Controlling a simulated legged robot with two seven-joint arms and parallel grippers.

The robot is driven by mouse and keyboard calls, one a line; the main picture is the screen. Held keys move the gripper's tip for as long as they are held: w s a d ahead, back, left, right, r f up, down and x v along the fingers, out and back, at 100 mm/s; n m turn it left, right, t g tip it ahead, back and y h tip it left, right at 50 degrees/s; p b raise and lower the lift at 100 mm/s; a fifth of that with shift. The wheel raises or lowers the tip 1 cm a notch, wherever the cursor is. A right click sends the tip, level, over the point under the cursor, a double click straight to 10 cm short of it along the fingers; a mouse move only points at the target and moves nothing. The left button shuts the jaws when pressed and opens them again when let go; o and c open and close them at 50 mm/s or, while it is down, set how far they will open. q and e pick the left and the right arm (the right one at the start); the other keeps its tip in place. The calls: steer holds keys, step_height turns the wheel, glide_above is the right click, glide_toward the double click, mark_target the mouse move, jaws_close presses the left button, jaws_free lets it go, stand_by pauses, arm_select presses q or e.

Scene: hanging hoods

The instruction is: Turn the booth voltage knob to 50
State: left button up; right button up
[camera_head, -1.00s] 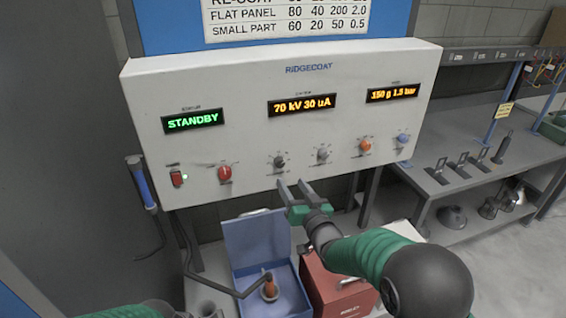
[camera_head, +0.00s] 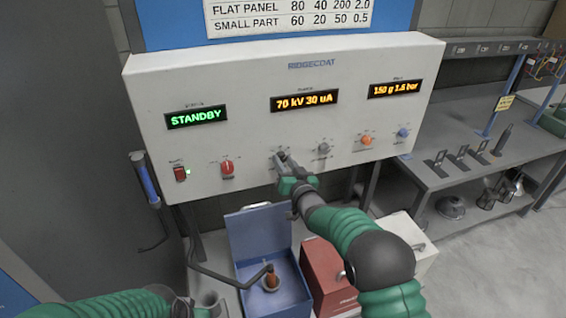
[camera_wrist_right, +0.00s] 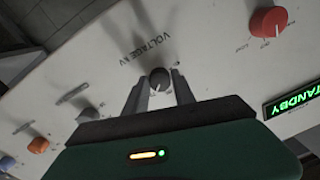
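The voltage knob (camera_wrist_right: 159,80) is a small dark round knob on the white control panel (camera_head: 230,105). In the right wrist view, the label "VOLTAGE kV" is printed beside it. The panel's middle display (camera_head: 304,102) reads "70 kV 30 uA". My right gripper (camera_wrist_right: 157,88) is open, with one finger on each side of the knob; small gaps seem to show between fingers and knob. In the head view, my right gripper (camera_head: 284,160) reaches the panel and mostly hides the knob. My left arm shows at the bottom left, its gripper out of view.
A red knob (camera_head: 227,167), grey knob (camera_head: 323,147), orange knob (camera_head: 366,140) and blue knob (camera_head: 403,132) share the panel. A red switch (camera_head: 180,173) sits at its left. A blue open box (camera_head: 260,233) and red box (camera_head: 326,270) stand below. A grey bench (camera_head: 470,175) is at right.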

steer(key=shift+d, duration=0.15)
jaws_close()
